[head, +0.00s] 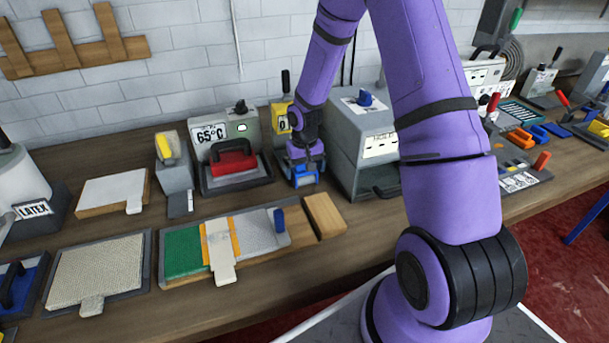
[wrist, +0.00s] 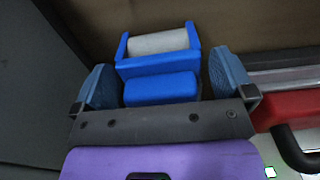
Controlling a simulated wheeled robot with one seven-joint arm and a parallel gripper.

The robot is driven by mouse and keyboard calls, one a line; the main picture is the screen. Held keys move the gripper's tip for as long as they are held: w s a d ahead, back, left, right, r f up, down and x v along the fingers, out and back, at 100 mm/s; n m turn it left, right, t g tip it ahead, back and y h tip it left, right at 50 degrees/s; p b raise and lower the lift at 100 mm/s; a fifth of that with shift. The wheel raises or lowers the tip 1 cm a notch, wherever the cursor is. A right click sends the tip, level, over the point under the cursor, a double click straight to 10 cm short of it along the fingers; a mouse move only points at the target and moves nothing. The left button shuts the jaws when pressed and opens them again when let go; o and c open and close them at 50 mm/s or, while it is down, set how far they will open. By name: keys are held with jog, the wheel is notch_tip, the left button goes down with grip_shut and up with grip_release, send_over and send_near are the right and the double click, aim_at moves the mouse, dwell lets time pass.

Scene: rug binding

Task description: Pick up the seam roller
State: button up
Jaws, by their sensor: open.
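The seam roller (wrist: 158,62) is blue with a pale grey cylinder held in its frame. In the wrist view its blue block-shaped part lies between the two fingers of my gripper (wrist: 160,88), which are open, with small gaps showing on both sides. The roller's frame and cylinder extend beyond the fingertips. In the head view my gripper (head: 306,160) points down over the blue seam roller (head: 304,178), and the fingers partly hide it.
A 65°C heating unit (head: 212,137) with a red-handled press (head: 233,160) stands close on the left. A large grey machine (head: 357,125) stands close on the right. A wooden block (head: 325,215) and a board with a green panel (head: 183,252) lie in front.

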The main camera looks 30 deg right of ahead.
jog(key=c, duration=1.2)
jog(key=shift+o, duration=0.2)
jog(key=shift+r, duration=0.1)
jog(key=shift+r, duration=0.75)
jog(key=shift+s+a+r, duration=0.15)
jog(key=shift+s+r, duration=0.05)
jog(key=shift+r, duration=0.9)
jog(key=s+a, duration=0.2)
jog(key=s, duration=0.2)
jog(key=s+a, duration=0.3)
jog(key=s, duration=0.2)
jog(key=s+a+r, duration=0.1)
jog(key=s+a, duration=0.1)
jog(key=s, duration=0.2)
jog(key=shift+s+a+r, duration=0.1)
jog(key=shift+s+a, duration=0.2)
